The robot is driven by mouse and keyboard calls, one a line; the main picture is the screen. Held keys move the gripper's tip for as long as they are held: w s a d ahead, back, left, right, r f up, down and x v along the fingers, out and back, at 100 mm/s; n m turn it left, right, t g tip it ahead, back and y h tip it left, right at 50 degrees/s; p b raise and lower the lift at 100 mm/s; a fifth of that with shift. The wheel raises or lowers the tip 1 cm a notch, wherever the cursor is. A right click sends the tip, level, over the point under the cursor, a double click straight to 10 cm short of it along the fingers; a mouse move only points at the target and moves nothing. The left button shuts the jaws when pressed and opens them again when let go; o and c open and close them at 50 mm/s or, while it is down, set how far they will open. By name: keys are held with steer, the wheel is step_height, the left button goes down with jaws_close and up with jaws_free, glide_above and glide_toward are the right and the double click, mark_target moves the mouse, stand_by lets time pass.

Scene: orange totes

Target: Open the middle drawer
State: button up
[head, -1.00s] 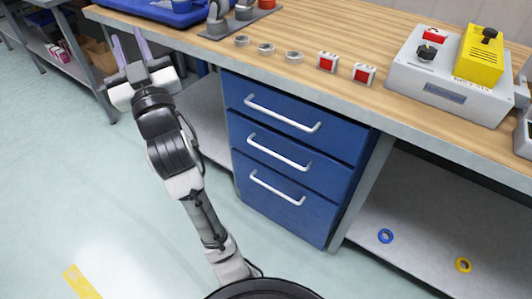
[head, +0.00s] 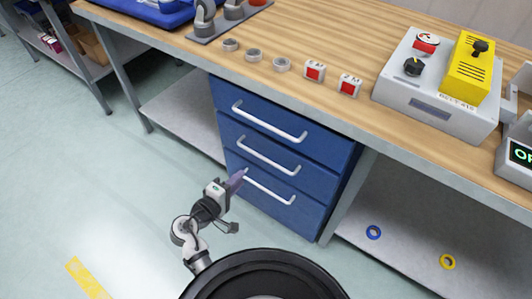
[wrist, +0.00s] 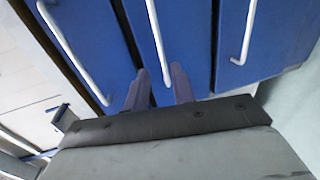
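The blue drawer unit under the bench has three drawers with white bar handles. The middle drawer (head: 231,133) is closed, and its handle (head: 268,155) shows fully in the head view. In the wrist view the middle handle (wrist: 157,40) runs down the picture, its lower end between my fingertips in the image. My gripper (head: 240,178) is low in front of the unit's left side; in the head view its tips overlap the bottom handle's left end. In the wrist view my gripper (wrist: 158,82) is open and empty. I cannot tell the exact distance to the handle.
The top drawer (head: 226,95) and bottom drawer (head: 300,215) are closed. The wooden bench top (head: 330,40) overhangs them and carries a control box (head: 430,105). A grey lower shelf (head: 185,115) lies left of the unit. Floor in front is clear.

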mark_target(262, 157)
steer(key=p+x, duration=0.1)
steer(key=x, duration=1.2)
steer(key=shift+d, duration=0.1)
jaws_close()
